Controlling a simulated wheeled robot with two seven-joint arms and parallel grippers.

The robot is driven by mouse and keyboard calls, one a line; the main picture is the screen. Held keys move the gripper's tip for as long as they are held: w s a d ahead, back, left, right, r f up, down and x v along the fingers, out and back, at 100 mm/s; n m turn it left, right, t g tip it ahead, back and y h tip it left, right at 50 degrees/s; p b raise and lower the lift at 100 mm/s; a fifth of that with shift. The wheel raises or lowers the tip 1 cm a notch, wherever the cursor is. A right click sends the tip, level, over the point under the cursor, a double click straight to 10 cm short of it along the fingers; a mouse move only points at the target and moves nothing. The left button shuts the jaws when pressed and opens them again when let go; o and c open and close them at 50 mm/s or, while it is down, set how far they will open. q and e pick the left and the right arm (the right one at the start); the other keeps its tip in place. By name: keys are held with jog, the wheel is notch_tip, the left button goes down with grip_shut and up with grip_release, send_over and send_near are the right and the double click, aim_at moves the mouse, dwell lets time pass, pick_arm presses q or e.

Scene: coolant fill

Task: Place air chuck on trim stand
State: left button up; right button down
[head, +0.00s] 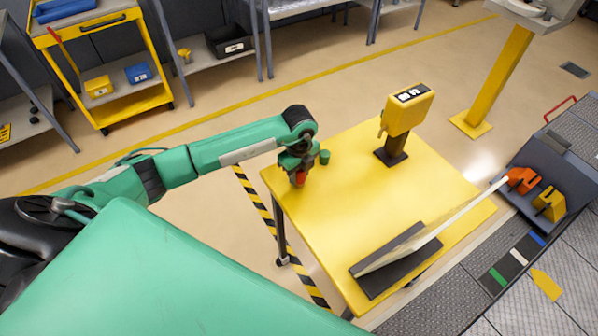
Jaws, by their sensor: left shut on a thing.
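My left gripper (299,170) points down over the left corner of the yellow table (345,190). It is shut on a small red-orange piece (299,179), mostly covered by the fingers; I cannot tell for sure that it is the air chuck. A dark stand (385,262) with a pale, thin panel (425,232) tilted up from it sits at the table's near right side, well apart from the gripper. It may be the trim stand, but no label shows. My right gripper is out of view.
A yellow device on a black post (405,110) stands at the table's back. A small green cylinder (324,157) shows beside the gripper. A dark bench (555,165) at right holds orange (522,180) and yellow (550,204) pieces. The table's middle is clear.

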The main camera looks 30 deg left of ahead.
pick_arm(q)
jog(key=o, duration=0.9)
jog(key=shift+f, duration=0.1)
jog(key=shift+c, duration=0.2)
jog(key=shift+w+r, duration=0.1)
jog(key=shift+r, duration=0.35)
notch_tip(320, 180, up, 10)
jog(key=shift+r+b, duration=0.25)
jog(key=shift+b, duration=0.9)
jog(key=shift+r, duration=0.45)
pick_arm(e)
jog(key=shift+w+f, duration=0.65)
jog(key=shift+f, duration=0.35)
